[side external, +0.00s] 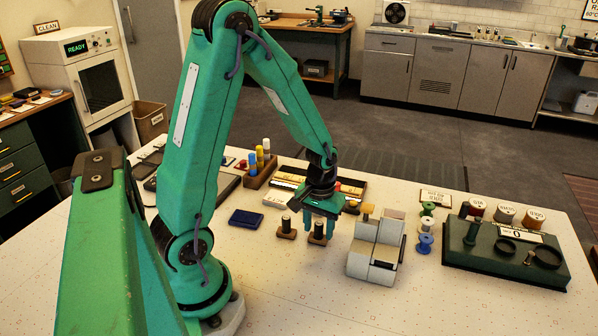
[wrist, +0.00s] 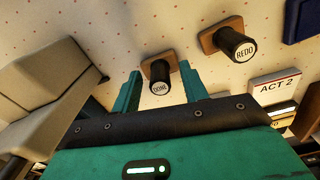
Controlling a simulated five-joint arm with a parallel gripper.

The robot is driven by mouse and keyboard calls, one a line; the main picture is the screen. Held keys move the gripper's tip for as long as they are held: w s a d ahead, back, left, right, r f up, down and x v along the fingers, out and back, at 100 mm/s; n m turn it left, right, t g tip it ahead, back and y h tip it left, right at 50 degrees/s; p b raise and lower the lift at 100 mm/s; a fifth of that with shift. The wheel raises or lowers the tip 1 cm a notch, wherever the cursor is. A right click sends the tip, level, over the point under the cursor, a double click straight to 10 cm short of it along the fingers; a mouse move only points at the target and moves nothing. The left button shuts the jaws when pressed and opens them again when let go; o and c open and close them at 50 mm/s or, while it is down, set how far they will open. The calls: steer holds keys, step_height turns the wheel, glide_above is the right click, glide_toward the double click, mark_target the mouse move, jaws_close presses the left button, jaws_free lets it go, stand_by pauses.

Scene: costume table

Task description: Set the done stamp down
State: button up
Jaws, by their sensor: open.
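The done stamp (wrist: 160,77) has a black round handle with a "DONE" cap on a brown base. It stands upright on the table, also seen in the side view (side external: 318,232). My gripper (side external: 320,213) is open just above it. In the wrist view, the two green fingers (wrist: 160,85) lie on either side of the handle with gaps showing. How far down they reach beside the handle is hard to tell. The similar redo stamp (wrist: 231,42) stands apart, to the left of the done stamp in the side view (side external: 287,228).
A beige-grey block-shaped device (side external: 378,248) stands close on the right. A dark blue pad (side external: 246,217) lies to the left. An "ACT 2" card (wrist: 276,87) and trays are behind. Thread spools (side external: 425,243) and a green board (side external: 500,268) are further right. The front table is clear.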

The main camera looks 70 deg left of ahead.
mark_target(319, 225)
step_height(319, 225, up, 12)
stand_by(0.8)
steer(key=shift+d+r, duration=0.1)
steer(key=shift+r, duration=0.05)
stand_by(0.4)
steer(key=s+d+r+m+t, duration=0.5)
steer(key=s+d+r+m, duration=0.2)
steer(key=r, duration=0.3)
steer(key=shift+s+d+t, duration=0.3)
steer(key=shift+s+d, duration=0.45)
steer(key=shift+d, duration=0.15)
